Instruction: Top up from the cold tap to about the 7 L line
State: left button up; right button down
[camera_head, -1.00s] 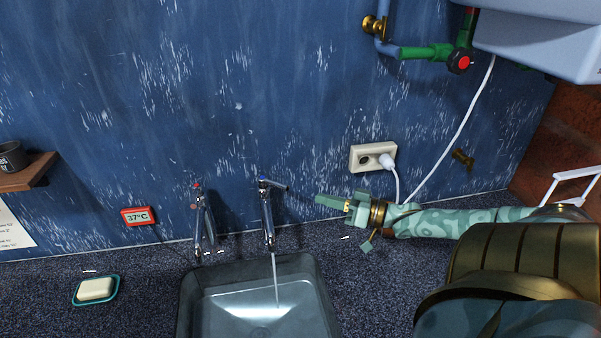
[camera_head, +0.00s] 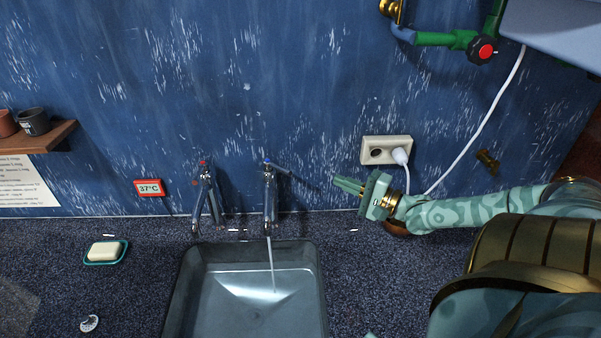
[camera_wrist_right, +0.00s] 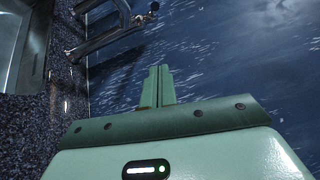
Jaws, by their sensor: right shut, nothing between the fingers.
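The cold tap (camera_head: 269,200), chrome with a blue mark, stands at the sink's back edge. Its lever points right, and a thin stream of water (camera_head: 271,262) falls from its spout into the grey sink (camera_head: 182,290). I cannot make out a 7 L line or the water level. My right gripper (camera_head: 336,183) is shut and empty, right of the cold tap's lever and apart from it, in front of the wall. In the right wrist view its two fingers (camera_wrist_right: 157,82) lie together, with a chrome tap (camera_wrist_right: 112,35) beyond at upper left.
The hot tap (camera_head: 207,198), marked red, stands left of the cold one. A 37°C display (camera_head: 149,188) is on the wall; a soap dish (camera_head: 105,258) lies left of the sink. A socket (camera_head: 385,148) with plug and white cable is just behind my right gripper.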

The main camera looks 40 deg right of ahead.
jog(key=w+a+r+b, duration=0.1)
jog(key=w+a+b, duration=0.1)
jog(key=w+a, duration=0.4)
jog(key=w, duration=0.3)
jog(key=shift+w+a+r+m+b, duration=0.15)
jog(key=shift+w+a+m+b, duration=0.15)
